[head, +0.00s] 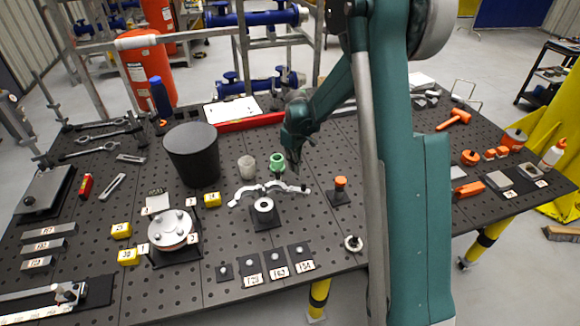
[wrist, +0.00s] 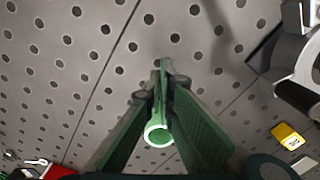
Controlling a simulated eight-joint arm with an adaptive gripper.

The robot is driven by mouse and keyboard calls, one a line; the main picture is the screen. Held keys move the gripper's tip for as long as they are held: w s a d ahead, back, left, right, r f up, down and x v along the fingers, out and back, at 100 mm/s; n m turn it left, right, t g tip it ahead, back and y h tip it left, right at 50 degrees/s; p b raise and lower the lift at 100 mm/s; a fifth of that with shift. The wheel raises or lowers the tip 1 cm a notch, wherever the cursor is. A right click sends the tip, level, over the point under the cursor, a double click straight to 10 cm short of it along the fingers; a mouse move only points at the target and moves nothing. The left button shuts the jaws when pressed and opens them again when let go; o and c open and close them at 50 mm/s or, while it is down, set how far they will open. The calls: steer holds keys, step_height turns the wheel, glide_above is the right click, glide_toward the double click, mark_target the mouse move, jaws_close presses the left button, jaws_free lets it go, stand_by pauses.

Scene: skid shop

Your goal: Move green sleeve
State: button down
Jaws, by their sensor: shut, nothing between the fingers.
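The green sleeve (head: 277,162) is a small light-green tube standing on the dark perforated table, between a grey-white cup and my gripper. My gripper (head: 300,158) is in the middle of the table, just right of the sleeve, pointing down. In the wrist view its two green fingers (wrist: 165,72) meet at the tips with nothing held. The sleeve's pale round rim (wrist: 158,134) shows behind and between the fingers there, partly covered by them. The sleeve is outside the grip; I cannot tell whether a finger touches it.
The grey-white cup (head: 247,167) stands close left of the sleeve, and a tall black bin (head: 192,155) farther left. A silver curved arm part (head: 268,187) lies just in front. An orange-topped post (head: 340,187) stands to the right. A red bar (head: 250,122) lies behind.

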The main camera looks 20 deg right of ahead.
step_height(320, 180, up, 10)
steer(key=shift+w+f, duration=0.15)
stand_by(0.3)
steer(key=shift+a, duration=0.1)
stand_by(0.4)
steer(key=s+a+r+m+t+b, duration=0.2)
steer(key=s+r, duration=0.5)
steer(key=s, duration=0.3)
steer(key=s+a+r+m+t+b, duration=0.1)
steer(key=s+r, duration=0.5)
steer(key=s, duration=0.3)
steer(key=s+a+f+m+t+b, duration=0.1)
steer(key=s+f+t, duration=0.1)
steer(key=s, duration=0.8)
steer(key=s+a+f+m+t+b, duration=0.1)
steer(key=s+f+m+t+b, duration=0.1)
steer(key=s, duration=0.9)
steer(key=shift+s+a+m+b, duration=0.25)
steer(key=shift+m+b, duration=0.05)
